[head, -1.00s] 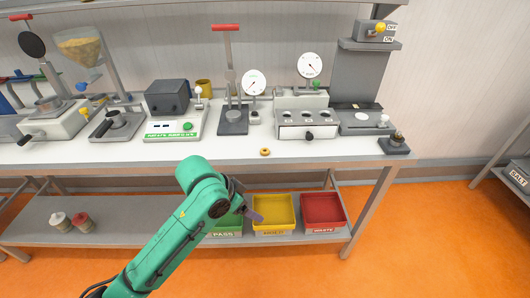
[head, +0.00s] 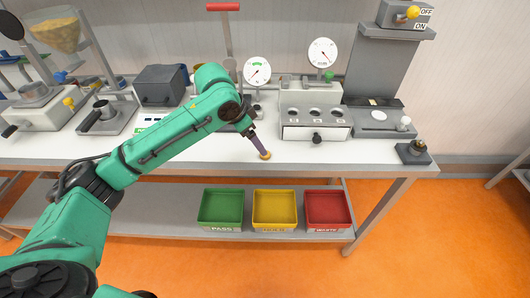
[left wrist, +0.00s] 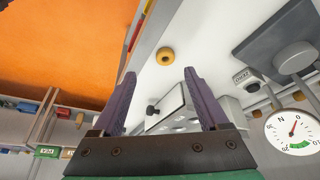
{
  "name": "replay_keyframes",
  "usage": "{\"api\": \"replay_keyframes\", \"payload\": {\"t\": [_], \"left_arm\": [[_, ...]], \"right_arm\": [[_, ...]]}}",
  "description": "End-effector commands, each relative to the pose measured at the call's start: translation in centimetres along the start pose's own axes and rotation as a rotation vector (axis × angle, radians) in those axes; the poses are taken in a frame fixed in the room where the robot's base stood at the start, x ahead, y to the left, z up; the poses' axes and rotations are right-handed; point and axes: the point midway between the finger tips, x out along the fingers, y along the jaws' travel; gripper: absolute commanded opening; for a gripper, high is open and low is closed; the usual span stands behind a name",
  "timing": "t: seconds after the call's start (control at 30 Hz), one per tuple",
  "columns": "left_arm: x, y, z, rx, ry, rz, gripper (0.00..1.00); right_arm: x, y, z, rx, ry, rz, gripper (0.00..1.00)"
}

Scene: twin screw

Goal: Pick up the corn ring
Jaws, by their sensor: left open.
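The corn ring is a small yellow-orange ring with a dark centre, lying on the white bench top near its front edge. It shows in the head view (head: 265,156) at the tip of my left gripper (head: 259,148) and in the left wrist view (left wrist: 166,56). In the left wrist view the two purple fingers of my left gripper (left wrist: 155,85) stand wide apart. The ring appears beyond and between their tips, not held. Whether a finger touches it cannot be told. My right gripper is not in view.
A white drawer unit (head: 317,132) with a gauge stands right of the ring, and a press with a red handle (head: 223,7) behind it. Green (head: 221,208), yellow (head: 274,208) and red (head: 327,208) bins sit on the lower shelf.

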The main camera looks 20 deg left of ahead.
Motion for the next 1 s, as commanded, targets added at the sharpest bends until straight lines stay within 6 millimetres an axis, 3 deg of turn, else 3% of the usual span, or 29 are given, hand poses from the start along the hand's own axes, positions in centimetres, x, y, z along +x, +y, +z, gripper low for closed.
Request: {"api": "replay_keyframes", "payload": {"t": [0.13, 0.33, 0.6, 0.67, 0.77, 0.8, 1.0], "left_arm": [[1.8, 0.0, 0.0, 0.000, -0.001, 0.002, 0.77], [5.5, -0.1, 0.2, 0.000, -0.001, 0.002, 0.77], [6.6, -0.2, 0.3, 0.002, 0.002, -0.001, 0.77], [6.6, -0.2, 0.3, 0.002, 0.002, -0.001, 0.58], [6.6, -0.2, 0.3, 0.002, 0.001, -0.001, 0.20], [6.6, -0.2, 0.3, 0.002, 0.001, -0.001, 0.13], [6.6, -0.2, 0.3, 0.002, 0.001, -0.001, 0.13]], "right_arm": [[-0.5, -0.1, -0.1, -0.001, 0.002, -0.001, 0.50], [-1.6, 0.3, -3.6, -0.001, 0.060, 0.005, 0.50], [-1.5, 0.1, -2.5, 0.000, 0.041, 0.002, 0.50], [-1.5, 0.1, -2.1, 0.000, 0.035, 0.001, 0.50], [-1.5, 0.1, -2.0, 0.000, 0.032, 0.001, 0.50], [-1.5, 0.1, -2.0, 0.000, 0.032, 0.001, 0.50], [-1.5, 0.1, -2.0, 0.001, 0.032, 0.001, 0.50]]}}
